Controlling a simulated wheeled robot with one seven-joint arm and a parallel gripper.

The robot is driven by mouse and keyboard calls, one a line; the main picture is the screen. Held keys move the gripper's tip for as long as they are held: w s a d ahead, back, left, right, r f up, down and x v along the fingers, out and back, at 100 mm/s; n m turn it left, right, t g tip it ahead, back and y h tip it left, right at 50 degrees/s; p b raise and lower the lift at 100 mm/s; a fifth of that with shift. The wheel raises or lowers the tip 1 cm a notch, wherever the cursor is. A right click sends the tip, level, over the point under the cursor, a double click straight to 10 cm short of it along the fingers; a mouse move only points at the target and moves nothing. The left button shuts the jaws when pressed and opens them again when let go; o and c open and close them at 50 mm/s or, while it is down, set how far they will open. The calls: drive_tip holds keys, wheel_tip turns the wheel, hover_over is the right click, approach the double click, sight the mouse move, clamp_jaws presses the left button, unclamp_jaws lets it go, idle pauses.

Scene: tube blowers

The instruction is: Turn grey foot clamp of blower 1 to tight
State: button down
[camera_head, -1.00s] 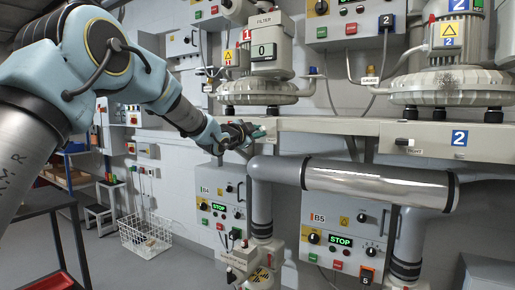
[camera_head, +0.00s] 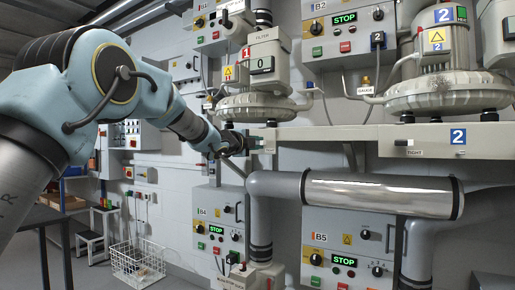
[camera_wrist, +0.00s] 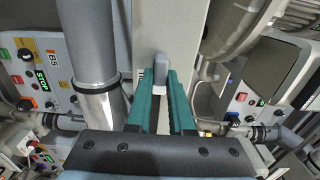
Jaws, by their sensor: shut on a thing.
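Blower 1 (camera_head: 255,105), a round beige casing under a filter unit with a red 1 label, stands on the left end of the long beige beam. Its grey foot clamp (camera_wrist: 161,68) is a small upright grey lever on the beam's face in the wrist view. The teal fingers of my gripper (camera_wrist: 160,80) are shut on it, one finger on each side. In the head view my gripper (camera_head: 254,143) is at the beam's left end, below blower 1, and hides the clamp. I cannot read the clamp's setting there.
Blower 2 (camera_head: 445,92) stands to the right on the beam, with its own clamp lever (camera_head: 404,142) beside a small setting label. A thick silver pipe (camera_head: 380,193) runs just below the beam. Control boxes B4 (camera_head: 215,225) and B5 (camera_head: 347,255) hang underneath.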

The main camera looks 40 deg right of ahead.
idle(0.4)
drive_tip(key=c, duration=0.8)
unclamp_jaws()
drive_tip(key=b+v, duration=0.2)
drive_tip(key=v, duration=0.9)
drive_tip(key=shift+w+f, duration=0.1)
